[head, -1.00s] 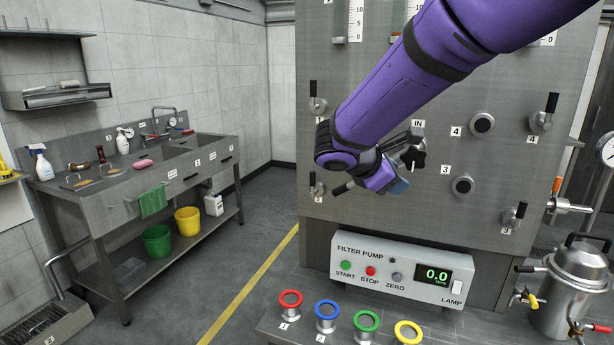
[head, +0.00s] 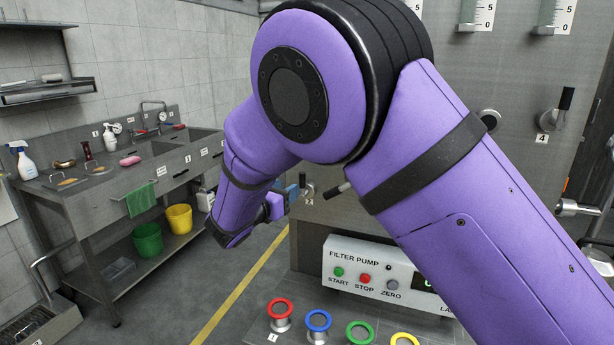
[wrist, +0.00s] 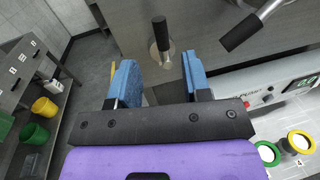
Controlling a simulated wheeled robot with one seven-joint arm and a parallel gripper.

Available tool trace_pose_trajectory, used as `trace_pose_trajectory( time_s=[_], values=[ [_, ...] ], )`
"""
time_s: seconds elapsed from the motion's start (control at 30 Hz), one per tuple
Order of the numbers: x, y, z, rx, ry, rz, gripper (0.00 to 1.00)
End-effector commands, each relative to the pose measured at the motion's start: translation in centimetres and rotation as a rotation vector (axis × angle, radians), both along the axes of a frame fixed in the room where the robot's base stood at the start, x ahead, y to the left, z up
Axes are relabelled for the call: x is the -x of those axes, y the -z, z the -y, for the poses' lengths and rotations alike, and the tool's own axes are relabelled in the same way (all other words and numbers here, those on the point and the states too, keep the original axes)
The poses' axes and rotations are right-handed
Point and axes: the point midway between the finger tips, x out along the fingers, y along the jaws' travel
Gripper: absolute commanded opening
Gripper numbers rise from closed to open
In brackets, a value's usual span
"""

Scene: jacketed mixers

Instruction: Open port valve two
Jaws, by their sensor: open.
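Port valve two (head: 308,191) is on the lower left of the steel panel, above a small label 2. It has a metal hub and a short black lever that points up. In the wrist view its lever (wrist: 160,32) stands upright just beyond the gap between my fingers, with the hub below it. My gripper (head: 291,195) is just left of the valve in the head view, with blue fingers. In the wrist view my gripper (wrist: 158,64) is open and empty, one finger each side of the lever's line. I cannot tell whether it touches the hub.
Another black-gripped lever (wrist: 240,33) sticks out close to the right finger; it also shows in the head view (head: 338,188). The filter pump box (head: 352,262) is below right, with coloured rings in front. A sink bench (head: 110,190) stands left. My arm hides much of the panel.

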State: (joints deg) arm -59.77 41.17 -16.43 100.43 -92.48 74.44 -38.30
Motion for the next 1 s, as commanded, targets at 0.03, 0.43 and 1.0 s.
trace_pose_trajectory(
  time_s=[0.03, 0.43, 1.0],
  values=[
    [-0.6, 0.0, 0.5, -0.001, 0.004, 0.001, 0.44],
    [-6.3, 0.0, 4.0, -0.003, 0.005, 0.001, 0.44],
    [-8.6, -0.1, 5.4, -0.004, 0.003, 0.000, 0.44]
  ],
)
